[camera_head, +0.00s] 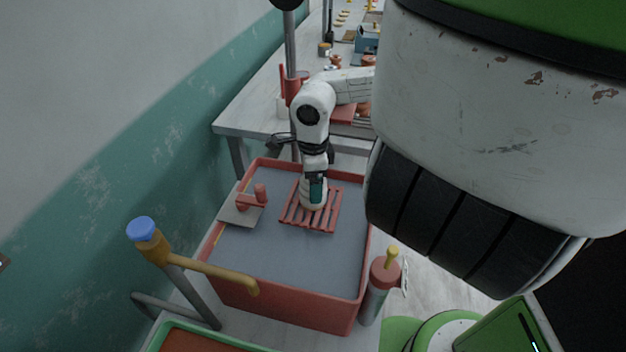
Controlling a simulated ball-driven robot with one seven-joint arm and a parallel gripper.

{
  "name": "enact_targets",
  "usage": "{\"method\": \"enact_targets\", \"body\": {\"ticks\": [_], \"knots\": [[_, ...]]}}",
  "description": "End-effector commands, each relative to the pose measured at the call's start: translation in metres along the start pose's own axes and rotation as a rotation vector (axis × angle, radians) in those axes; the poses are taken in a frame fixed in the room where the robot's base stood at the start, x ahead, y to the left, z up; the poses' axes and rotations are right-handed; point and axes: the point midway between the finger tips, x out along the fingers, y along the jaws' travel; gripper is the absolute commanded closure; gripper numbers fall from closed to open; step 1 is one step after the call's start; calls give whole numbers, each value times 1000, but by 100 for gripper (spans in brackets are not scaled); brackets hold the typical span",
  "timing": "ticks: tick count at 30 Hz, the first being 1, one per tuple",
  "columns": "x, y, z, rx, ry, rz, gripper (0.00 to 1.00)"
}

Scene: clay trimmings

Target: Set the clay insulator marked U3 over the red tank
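The red tank (285,312) stands in the middle of the view, filled with a flat grey-blue surface. A red slatted rack (292,216) lies over its middle. A pale, rounded piece (308,199), which looks like the clay insulator, is at the rack, upright or nearly so. No U3 mark is readable. My gripper (317,190) points down from above, right at the pale piece and partly covering it. Its fingers are too small and hidden to show whether they are shut on the piece. I cannot tell whether the piece touches the rack.
A grey board (238,211) with red fittings sits at the tank's left rim. A mustard pipe with a blue cap (141,229) rises at front left. A red-topped bottle (378,290) stands by the right front corner. A cluttered workbench (250,105) is behind.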

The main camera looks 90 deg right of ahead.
Motion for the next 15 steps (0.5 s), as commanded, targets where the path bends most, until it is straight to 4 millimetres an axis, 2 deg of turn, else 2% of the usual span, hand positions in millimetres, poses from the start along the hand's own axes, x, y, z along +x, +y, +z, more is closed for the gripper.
{"method": "enact_targets", "body": {"ticks": [1, 5, 15], "knots": [[0, 0, 0, 0, 0, 0, 12], [0, 0, 0, 0, 0, 0, 0], [-6, 0, 0, 1, 0, 0, 0]]}}
